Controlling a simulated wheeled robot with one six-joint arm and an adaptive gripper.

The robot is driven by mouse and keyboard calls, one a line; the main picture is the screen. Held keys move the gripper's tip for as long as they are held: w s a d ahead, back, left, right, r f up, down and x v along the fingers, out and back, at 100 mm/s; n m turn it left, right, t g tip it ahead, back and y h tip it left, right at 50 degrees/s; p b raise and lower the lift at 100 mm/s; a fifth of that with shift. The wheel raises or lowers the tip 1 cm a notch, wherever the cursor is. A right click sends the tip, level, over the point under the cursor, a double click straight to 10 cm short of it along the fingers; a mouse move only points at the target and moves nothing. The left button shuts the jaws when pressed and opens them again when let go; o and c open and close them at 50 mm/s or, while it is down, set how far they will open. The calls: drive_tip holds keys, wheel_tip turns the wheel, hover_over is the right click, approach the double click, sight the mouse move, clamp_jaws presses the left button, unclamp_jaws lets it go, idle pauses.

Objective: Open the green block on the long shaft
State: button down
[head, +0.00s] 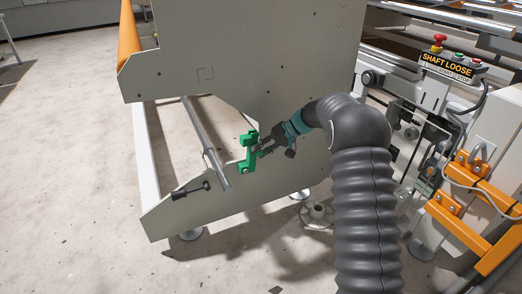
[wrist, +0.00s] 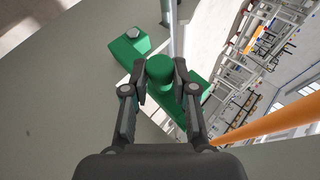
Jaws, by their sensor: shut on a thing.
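The green block (head: 247,165) is on the grey side plate of the gantry, by the end of the long shaft (head: 208,143). In the wrist view it shows as a green body (wrist: 125,55) with a grey bolt head and a round green knob (wrist: 160,68). My gripper (head: 264,146) reaches it from the right, and its fingers (wrist: 160,84) are shut on the knob, one on each side. The shaft also shows in the wrist view (wrist: 179,35), running past the block. Whether the block's top part is raised is hard to tell.
The grey side plate (head: 290,60) rises behind my gripper. A black-handled lever (head: 191,190) sits left of the block. A control box reading "SHAFT LOOSE" (head: 447,66) and orange brackets (head: 470,205) stand at the right. The floor at the left (head: 70,170) is clear.

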drive_tip(key=shift+s+f, duration=0.2)
drive_tip(key=shift+f, duration=0.3)
drive_tip(key=c, duration=0.9)
unclamp_jaws()
drive_tip(key=shift+w+a, duration=0.1)
drive_tip(key=shift+r, duration=0.2)
drive_tip(key=v, duration=1.2)
